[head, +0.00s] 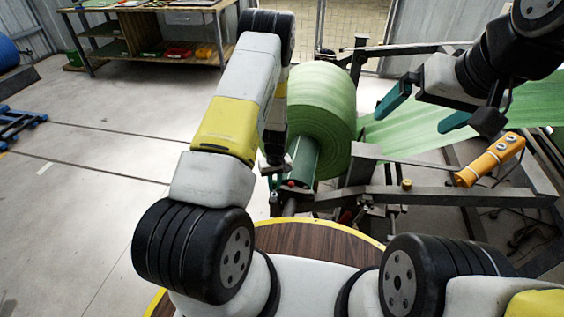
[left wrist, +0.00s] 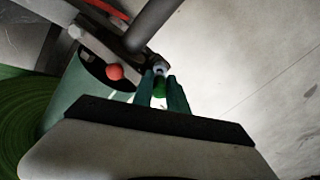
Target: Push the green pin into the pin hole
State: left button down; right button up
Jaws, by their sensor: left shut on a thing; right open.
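In the left wrist view the two dark teal fingers of my left gripper (left wrist: 162,93) are shut on the green pin (left wrist: 160,88). The pin shows as a small bright green piece between them. The fingertips are close to a small pale metal fitting (left wrist: 160,70) at the end of a dark bracket. I cannot tell whether this is the pin hole or whether the pin is in it. In the head view my left arm hides most of this spot. My right gripper (head: 412,124) is open and empty, above the green sheet.
A large green roll (head: 322,110) sits on the machine frame, its sheet (head: 405,128) running right. A red ball knob (left wrist: 115,72) is left of my left fingers. An orange pendant (head: 490,160) with buttons is at right.

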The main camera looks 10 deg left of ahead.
pick_arm(q)
jog(key=shift+f, duration=0.85)
jog(key=c, duration=1.6)
grip_release()
jog(key=shift+o, duration=0.3)
jog(key=o, duration=0.5)
jog(key=shift+c, duration=0.2)
jog(key=shift+r, duration=0.1)
jog(key=shift+d+r, duration=0.15)
jog(key=shift+r, duration=4.75)
